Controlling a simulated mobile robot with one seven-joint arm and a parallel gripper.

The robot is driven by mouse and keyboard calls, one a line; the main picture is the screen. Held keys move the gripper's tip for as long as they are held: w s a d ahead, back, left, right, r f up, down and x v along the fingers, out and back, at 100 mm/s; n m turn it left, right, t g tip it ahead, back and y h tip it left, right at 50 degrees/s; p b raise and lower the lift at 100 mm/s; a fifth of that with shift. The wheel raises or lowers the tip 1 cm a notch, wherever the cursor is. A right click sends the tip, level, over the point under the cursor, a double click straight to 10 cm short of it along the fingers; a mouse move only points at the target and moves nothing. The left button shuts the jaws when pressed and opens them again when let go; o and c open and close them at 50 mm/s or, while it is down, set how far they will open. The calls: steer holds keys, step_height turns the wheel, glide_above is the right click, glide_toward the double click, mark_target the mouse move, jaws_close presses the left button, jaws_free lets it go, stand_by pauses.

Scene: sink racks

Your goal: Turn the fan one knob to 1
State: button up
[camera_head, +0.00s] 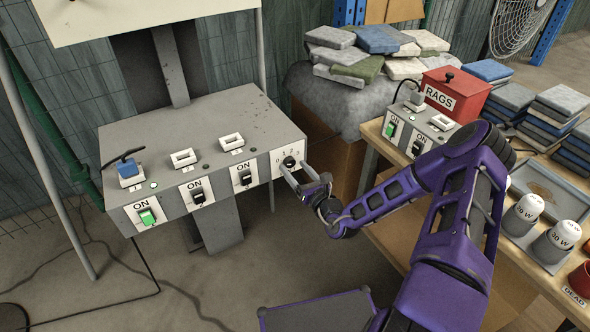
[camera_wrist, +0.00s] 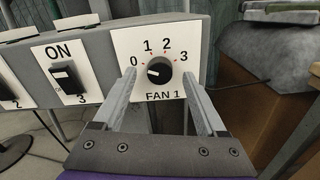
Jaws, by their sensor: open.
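The fan one knob (camera_wrist: 160,70) is a round black dial on a white plate marked 0, 1, 2, 3 and "FAN 1". Its white pointer mark faces left, toward the 0 side. In the head view the knob (camera_head: 288,161) is on the right end of the grey panel's front. My gripper (camera_wrist: 160,78) is open, with one finger to the left and one to the right of the knob. Whether the fingers touch it cannot be told. In the head view my gripper (camera_head: 291,170) reaches the panel from the right.
The grey panel box (camera_head: 225,125) has several switches marked "ON"; one black switch (camera_wrist: 62,76) is just left of the knob plate. A second switch box (camera_head: 408,130), a red "RAGS" box (camera_head: 455,95) and bulbs stand on a wooden table at the right.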

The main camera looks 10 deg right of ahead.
steer(key=shift+w+a, duration=0.15)
steer(key=shift+w, duration=0.1)
jaws_close()
steer(key=shift+r+m+p, duration=0.1)
steer(key=shift+m+p, duration=0.2)
steer(key=shift+p, duration=0.1)
steer(key=m+p, duration=0.2)
steer(key=shift+r+m, duration=0.1)
steer(key=shift+m, duration=0.3)
steer(key=m+p, duration=0.3)
steer(key=m, duration=0.2)
steer(key=shift+m, duration=0.3)
